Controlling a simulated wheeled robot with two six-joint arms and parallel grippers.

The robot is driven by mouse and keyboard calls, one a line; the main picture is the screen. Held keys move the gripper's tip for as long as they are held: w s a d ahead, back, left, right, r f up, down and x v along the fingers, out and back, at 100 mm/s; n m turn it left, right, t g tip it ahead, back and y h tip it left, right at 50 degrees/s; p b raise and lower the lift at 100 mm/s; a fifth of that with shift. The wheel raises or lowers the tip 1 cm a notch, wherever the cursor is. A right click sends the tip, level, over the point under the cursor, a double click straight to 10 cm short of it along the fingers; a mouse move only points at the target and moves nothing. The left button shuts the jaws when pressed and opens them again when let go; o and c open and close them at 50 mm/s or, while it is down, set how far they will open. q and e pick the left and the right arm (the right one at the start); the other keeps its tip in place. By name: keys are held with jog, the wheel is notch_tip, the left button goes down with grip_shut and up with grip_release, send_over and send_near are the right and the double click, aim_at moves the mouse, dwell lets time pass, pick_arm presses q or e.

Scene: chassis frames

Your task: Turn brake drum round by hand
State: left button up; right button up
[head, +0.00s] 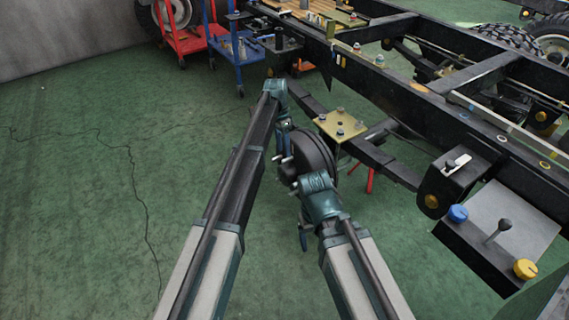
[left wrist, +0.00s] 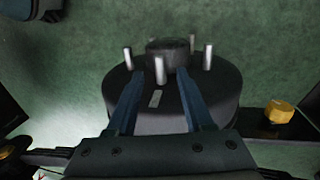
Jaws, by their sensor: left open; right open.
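The dark round brake drum (head: 313,150) sits upright beside the chassis frame in the head view, partly hidden by my arms. In the left wrist view the drum (left wrist: 215,95) fills the middle, with a dark hub (left wrist: 167,53) and several pale studs around it. My left gripper (left wrist: 160,74) is open there, its two blue fingers over the drum's face on either side of one stud (left wrist: 161,69). I cannot tell whether they touch it. In the head view my left gripper (head: 285,154) is at the drum's left side. My right gripper (head: 303,237) is open, below the drum and apart from it.
The black chassis frame (head: 400,88) runs along the right, with a brass-coloured plate (head: 341,125) near the drum. A grey box with blue and yellow knobs (head: 510,228) is at lower right. Blue (head: 238,48) and red (head: 190,40) carts stand behind. The green floor at left is clear.

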pick_arm(q)
jog(key=shift+s+d+f+b, duration=0.15)
jog(key=shift+f+b, duration=0.55)
jog(key=shift+f, duration=0.25)
jog(key=shift+s+d+f+b, duration=0.1)
jog(key=shift+s+f+b, duration=0.05)
jog(key=shift+f+b, duration=0.65)
pick_arm(e)
jog(key=shift+f, duration=1.95)
pick_arm(q)
jog(key=shift+f, duration=0.1)
grip_shut()
